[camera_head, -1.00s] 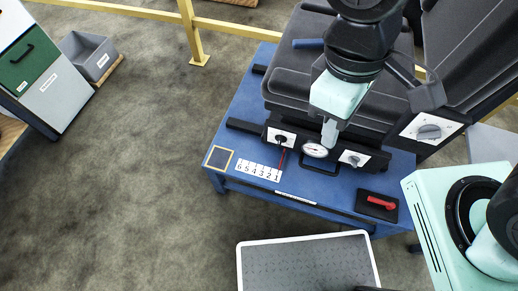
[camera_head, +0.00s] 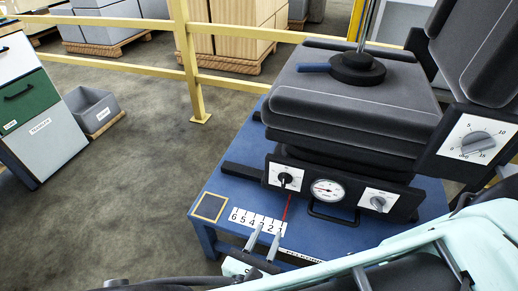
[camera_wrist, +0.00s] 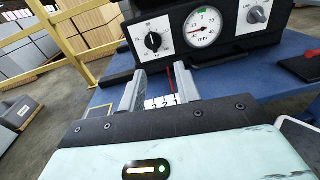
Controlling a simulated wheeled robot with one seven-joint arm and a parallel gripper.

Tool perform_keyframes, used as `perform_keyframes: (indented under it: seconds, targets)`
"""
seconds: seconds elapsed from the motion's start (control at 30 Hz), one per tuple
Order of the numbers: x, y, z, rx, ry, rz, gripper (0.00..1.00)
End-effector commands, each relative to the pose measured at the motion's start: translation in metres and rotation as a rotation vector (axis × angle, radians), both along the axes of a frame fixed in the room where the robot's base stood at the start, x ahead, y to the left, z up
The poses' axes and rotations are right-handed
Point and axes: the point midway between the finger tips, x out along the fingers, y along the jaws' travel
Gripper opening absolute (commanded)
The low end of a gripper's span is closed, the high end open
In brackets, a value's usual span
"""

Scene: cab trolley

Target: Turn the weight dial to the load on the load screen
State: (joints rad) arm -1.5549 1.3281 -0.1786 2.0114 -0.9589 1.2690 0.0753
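A black knob on a white numbered plate (camera_head: 285,178) is at the left of the seat's front panel; it also shows in the wrist view (camera_wrist: 152,41). A round gauge (camera_head: 328,190) is beside it, and a grey knob (camera_head: 378,203) is at the right. A larger grey dial (camera_head: 475,142), with numbers up to 15, is on the backrest side. I cannot identify a load screen. My gripper (camera_head: 262,242) is open and empty, in front of the panel; its fingers (camera_wrist: 158,82) point toward the black knob, apart from it.
The seat stands on a blue platform (camera_head: 225,185) with a numbered strip (camera_head: 245,219), a red pointer and a dark yellow-framed square (camera_head: 209,207). A red handle (camera_wrist: 312,58) is right in the wrist view. A yellow rail (camera_head: 190,60) stands behind.

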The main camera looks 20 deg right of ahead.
Motion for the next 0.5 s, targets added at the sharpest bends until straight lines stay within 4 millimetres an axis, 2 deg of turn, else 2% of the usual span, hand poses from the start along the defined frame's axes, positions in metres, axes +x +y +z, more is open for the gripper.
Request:
perform_keyframes:
  seconds: [0.03,0.23,0.37,0.5]
  targets:
    - [0.001,0.003,-0.01,-0.022,-0.013,0.033,0.33]
    - [0.011,0.001,-0.014,-0.049,-0.03,0.074,0.33]
    - [0.026,-0.011,-0.014,-0.049,-0.029,0.07,0.33]
    - [0.05,-0.029,-0.014,-0.049,-0.029,0.068,0.33]
